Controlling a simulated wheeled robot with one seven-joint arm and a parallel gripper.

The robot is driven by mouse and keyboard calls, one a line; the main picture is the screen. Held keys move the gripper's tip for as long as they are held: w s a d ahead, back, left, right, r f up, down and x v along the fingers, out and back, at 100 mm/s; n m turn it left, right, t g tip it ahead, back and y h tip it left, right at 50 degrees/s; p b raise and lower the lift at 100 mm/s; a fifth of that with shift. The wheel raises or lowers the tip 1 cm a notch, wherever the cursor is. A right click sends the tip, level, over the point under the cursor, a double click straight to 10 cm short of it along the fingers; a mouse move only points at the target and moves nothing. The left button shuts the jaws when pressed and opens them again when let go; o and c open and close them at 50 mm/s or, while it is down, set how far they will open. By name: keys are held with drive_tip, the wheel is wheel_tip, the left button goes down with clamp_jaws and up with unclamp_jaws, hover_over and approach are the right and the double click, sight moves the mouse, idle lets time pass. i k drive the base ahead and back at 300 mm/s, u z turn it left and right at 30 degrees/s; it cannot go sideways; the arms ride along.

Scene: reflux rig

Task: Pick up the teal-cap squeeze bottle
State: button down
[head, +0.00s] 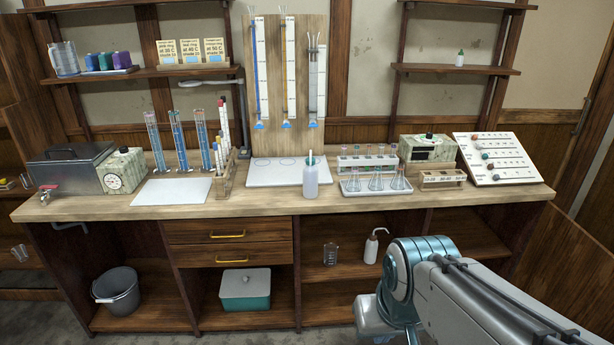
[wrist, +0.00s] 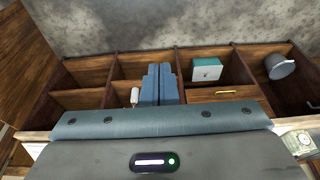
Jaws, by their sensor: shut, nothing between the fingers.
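A white bottle with a bent spout (head: 372,247) stands in the lower open shelving and shows small in the wrist view (wrist: 134,97). My gripper (wrist: 159,72) is shut and empty in the wrist view, with its fingers pressed together, apart from the bottles. The head view shows my arm at lower right, but not the fingertips.
The bench (head: 420,203) holds racks, cylinders, flasks and a tilted peg board (head: 497,158). A glass beaker (head: 330,254) stands beside the spouted bottle. A grey bucket (head: 118,291) and a teal box (head: 245,290) sit below. The right wall shelf (head: 425,69) is mostly clear.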

sight(310, 171)
drive_tip(key=z, duration=0.25)
drive_tip(key=i, duration=2.1)
drive_tip(key=z, duration=0.2)
